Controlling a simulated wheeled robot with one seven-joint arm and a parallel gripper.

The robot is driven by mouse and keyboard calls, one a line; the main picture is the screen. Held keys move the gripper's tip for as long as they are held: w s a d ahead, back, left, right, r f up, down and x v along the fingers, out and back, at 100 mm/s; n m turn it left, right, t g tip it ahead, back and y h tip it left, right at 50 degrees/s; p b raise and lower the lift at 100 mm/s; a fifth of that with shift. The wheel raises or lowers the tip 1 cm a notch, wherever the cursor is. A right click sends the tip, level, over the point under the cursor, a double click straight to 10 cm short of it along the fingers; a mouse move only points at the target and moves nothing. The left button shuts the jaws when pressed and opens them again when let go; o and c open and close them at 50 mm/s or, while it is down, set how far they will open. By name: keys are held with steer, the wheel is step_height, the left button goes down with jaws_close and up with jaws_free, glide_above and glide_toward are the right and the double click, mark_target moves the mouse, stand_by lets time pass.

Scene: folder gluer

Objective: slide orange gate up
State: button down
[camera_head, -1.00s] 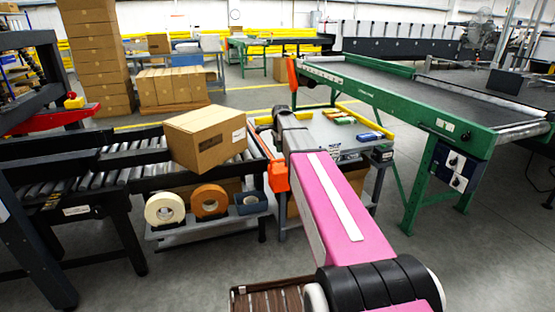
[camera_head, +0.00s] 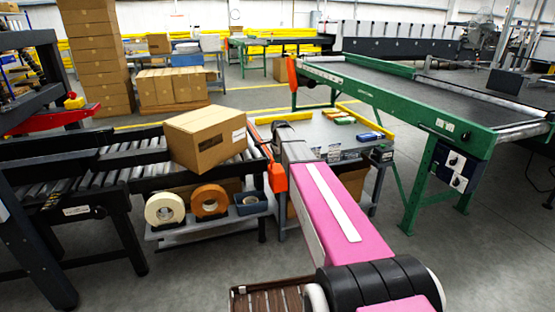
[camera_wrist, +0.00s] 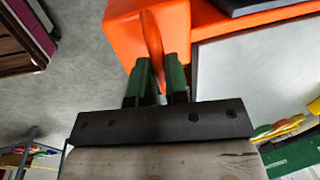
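The orange gate (camera_head: 277,176) stands at the right end of the roller conveyor in the head view, beside the cardboard box and partly hidden by my arm. In the wrist view, an orange body (camera_wrist: 205,18) fills the top, with a thin upright orange fin (camera_wrist: 152,38) jutting toward me. My gripper (camera_wrist: 159,72) has its green-padded fingers on both sides of this fin, close against it. The fingertips are hidden from the head view behind my pink arm.
A cardboard box (camera_head: 205,138) rests tilted on the roller conveyor (camera_head: 112,160). Tape rolls (camera_head: 165,209) sit on a shelf below. A grey worktable (camera_head: 318,128) with small items stands behind my arm. A green-framed belt conveyor (camera_head: 400,95) is to the right.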

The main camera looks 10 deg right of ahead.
steer(key=shift+r, duration=2.8)
steer(key=c, duration=1.1)
jaws_free()
steer(key=r, duration=0.3)
steer(key=s+r, duration=0.1)
steer(key=r, duration=0.3)
steer(key=s+r, duration=0.1)
steer(key=r, duration=0.2)
steer(key=shift+d+r, duration=0.15)
steer(key=shift+r, duration=0.15)
steer(key=s+f+n, duration=0.5)
steer(key=s+f, duration=0.3)
steer(key=s, duration=0.3)
steer(key=s+a+f+n+g, duration=0.1)
steer(key=s+f+n, duration=0.4)
steer(key=s+f, duration=0.4)
steer(key=s+a+f+n+g, duration=0.1)
steer(key=s+f+n, duration=0.5)
steer(key=s+f, duration=0.3)
steer(key=shift+s+a+f, duration=0.1)
steer(key=shift+s+f, duration=0.05)
steer(key=shift+s, duration=1.05)
steer(key=shift+s+a+f, duration=0.1)
steer(key=shift+s, duration=1.1)
